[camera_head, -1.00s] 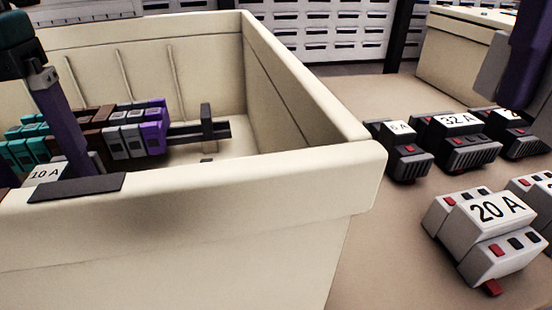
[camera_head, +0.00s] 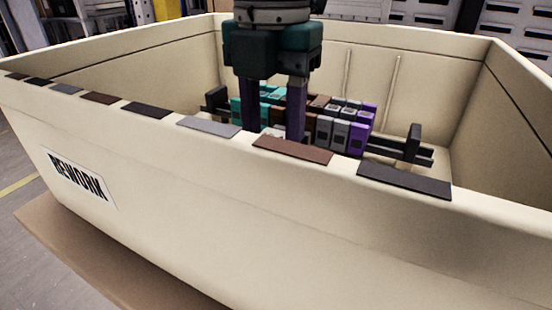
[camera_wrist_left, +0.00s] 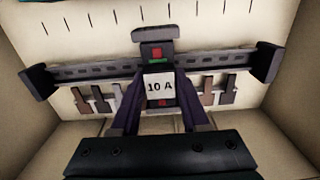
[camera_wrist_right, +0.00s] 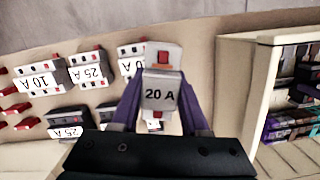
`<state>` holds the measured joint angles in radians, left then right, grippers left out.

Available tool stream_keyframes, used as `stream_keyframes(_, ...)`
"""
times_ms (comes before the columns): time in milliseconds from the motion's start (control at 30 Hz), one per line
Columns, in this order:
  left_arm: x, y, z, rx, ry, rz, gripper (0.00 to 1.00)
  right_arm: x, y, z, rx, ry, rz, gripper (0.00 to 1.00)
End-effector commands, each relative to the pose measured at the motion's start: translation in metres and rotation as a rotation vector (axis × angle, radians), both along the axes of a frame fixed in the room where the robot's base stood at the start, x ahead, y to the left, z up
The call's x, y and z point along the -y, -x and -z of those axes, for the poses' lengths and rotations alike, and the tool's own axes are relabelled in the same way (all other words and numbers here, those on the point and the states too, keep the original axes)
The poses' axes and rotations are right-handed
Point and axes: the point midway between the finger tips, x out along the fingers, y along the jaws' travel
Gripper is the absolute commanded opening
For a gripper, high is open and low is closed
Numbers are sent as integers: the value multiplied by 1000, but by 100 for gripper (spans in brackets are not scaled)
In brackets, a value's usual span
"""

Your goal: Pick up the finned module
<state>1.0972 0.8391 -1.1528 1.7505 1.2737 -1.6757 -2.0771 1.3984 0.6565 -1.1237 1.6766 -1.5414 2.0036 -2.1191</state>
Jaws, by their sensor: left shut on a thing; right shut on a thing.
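My left gripper (camera_head: 273,130) reaches down into the cream crate and is shut on a dark module with a white 10 A label (camera_wrist_left: 159,87). In the left wrist view this module is upright between the fingers, in front of a dark slotted rail (camera_wrist_left: 90,72); I cannot tell whether it is seated on it. My right gripper (camera_wrist_right: 160,112) is shut on a light grey module labelled 20 A (camera_wrist_right: 161,75), seen only in the right wrist view. Dark modules, one labelled 25 A (camera_wrist_right: 68,124), stand on the table; their fins cannot be made out now.
The crate (camera_head: 130,165) has high walls and a REWORK label. Coloured blocks (camera_head: 340,125) line a rail inside, and flat coloured tags lie along its near rim. In the right wrist view, light modules (camera_wrist_right: 38,80) stand at left and a crate wall (camera_wrist_right: 237,85) at right.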

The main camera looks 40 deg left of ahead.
Motion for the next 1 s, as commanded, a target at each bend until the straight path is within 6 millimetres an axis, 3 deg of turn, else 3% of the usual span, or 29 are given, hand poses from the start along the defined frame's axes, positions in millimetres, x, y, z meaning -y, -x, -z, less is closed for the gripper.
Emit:
stream_keyframes(100,0,0,0,0,0,0,0,0,0,0,0,0,0,0)
stream_keyframes(733,0,0,-2,1,0,0,0,0,0,-1,0,0,0,0)
stream_keyframes(1000,0,-1,-29,3,1,-1,0,0,0,-11,0,0,0,0)
